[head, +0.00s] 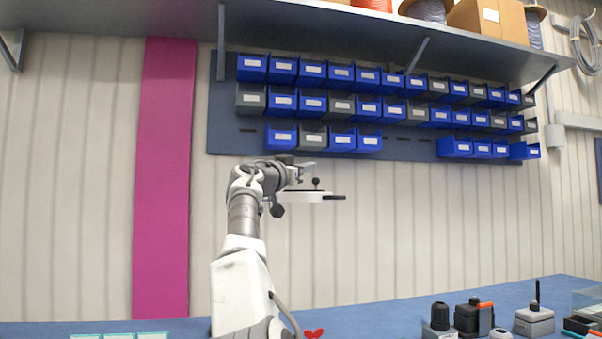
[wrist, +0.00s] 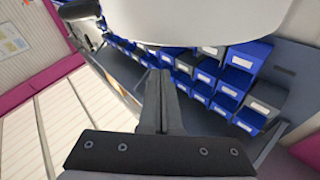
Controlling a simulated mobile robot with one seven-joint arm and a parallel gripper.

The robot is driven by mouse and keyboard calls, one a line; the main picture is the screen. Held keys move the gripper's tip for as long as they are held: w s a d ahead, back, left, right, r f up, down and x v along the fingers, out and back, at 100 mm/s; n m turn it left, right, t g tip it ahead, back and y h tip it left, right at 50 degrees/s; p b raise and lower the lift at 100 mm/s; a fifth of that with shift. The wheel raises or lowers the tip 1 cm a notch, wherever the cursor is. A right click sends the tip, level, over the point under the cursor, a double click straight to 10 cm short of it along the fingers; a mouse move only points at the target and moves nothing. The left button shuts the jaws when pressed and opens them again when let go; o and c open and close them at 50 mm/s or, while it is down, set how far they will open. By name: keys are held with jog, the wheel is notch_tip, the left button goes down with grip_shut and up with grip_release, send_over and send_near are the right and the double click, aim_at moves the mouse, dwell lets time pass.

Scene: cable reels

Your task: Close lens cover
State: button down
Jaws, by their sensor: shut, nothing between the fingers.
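A white, flat, round-edged part (head: 304,197) hangs in front of the wall in the head view, with a small black knob on top and a dark tab at its right end. This may be the lens housing or its cover; I cannot tell which, nor whether the cover is open. Its pale rounded underside or side (wrist: 200,18) fills the top of the wrist view. My gripper (head: 306,168) is just above and left of the knob in the head view. In the wrist view its fingers (wrist: 160,76) are together and empty, pointing towards the white part. Contact cannot be told.
Rows of blue and grey bins (head: 340,106) hang on a wall panel behind, under a shelf (head: 330,30) with reels and boxes. The blue bench (head: 400,305) below carries several small devices at the right. The air right of the white part is clear.

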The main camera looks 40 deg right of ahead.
jog(key=shift+s+d+f+m+b, duration=0.1)
jog(key=shift+s+f+m+b, duration=0.25)
jog(key=shift+f+m, duration=0.35)
jog(key=shift+s+f+b, duration=0.15)
jog(key=shift+f+b, duration=0.15)
jog(key=shift+b, duration=0.05)
jog(key=shift+s+r, duration=0.2)
jog(key=shift+r, duration=0.05)
jog(key=s+a+b, duration=0.3)
jog(key=a+b, duration=0.1)
jog(key=a, duration=0.6)
jog(key=shift+s+a+r, duration=0.25)
jog(key=shift+s+a, duration=0.05)
jog(key=shift+a, duration=0.05)
